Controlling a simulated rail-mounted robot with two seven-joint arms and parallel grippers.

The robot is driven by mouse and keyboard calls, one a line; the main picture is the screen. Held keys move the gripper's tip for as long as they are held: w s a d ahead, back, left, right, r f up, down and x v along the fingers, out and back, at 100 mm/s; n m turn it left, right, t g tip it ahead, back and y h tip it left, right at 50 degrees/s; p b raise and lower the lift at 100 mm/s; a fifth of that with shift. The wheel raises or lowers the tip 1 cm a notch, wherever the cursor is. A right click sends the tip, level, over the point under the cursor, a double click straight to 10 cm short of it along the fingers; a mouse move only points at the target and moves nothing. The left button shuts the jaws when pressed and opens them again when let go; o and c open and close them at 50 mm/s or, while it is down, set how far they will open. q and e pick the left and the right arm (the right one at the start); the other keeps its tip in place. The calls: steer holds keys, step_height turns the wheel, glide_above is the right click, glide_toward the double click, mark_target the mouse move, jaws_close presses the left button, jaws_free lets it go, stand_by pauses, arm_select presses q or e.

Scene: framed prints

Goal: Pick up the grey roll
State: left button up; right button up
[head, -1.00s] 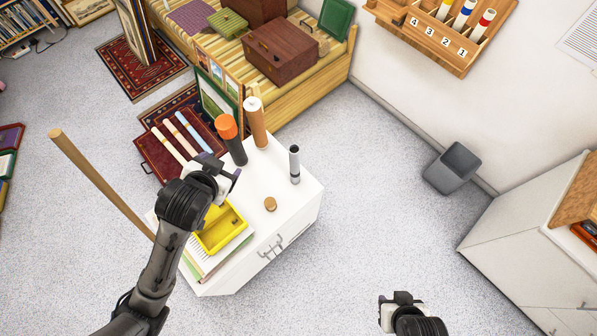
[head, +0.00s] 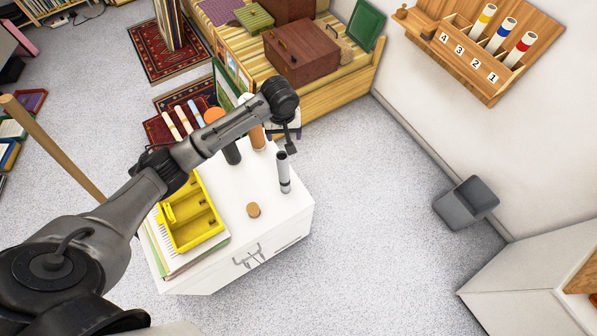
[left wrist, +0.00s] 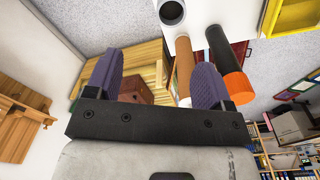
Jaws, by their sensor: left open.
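The grey roll (head: 283,172) stands upright on the white cabinet (head: 230,262), near its right edge. Its open end also shows at the top of the left wrist view (left wrist: 172,12). My left gripper (head: 290,147) hangs close to the top of the grey roll in the head view, apart from it. In the left wrist view its purple fingers (left wrist: 153,75) are spread with nothing held between them, and the roll lies beyond the fingertips. My right gripper is not in view.
A brown roll (left wrist: 184,62) and a black roll with an orange end (left wrist: 228,62) stand beside the grey roll. A yellow tray (head: 193,240) and a round wooden piece (head: 253,210) are on the cabinet. A wall rack (head: 485,85) holds more rolls.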

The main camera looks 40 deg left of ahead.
mark_target(282, 155)
arm_select(q)
steer(key=f+n, duration=0.1)
steer(key=f, duration=0.1)
steer(key=f+n, duration=0.2)
steer(key=f, duration=0.1)
steer(key=s+f+n, duration=0.1)
steer(key=f+n, duration=0.1)
steer(key=f, duration=0.1)
steer(key=shift+s+f, duration=0.1)
steer(key=shift+f, duration=0.15)
steer(key=shift+a+f+b, duration=0.15)
steer(key=shift+f, duration=1.2)
steer(key=shift+a+f+b, duration=0.15)
steer(key=shift+f, duration=1.15)
steer(key=shift+c, duration=0.3)
steer(key=c, duration=1.2)
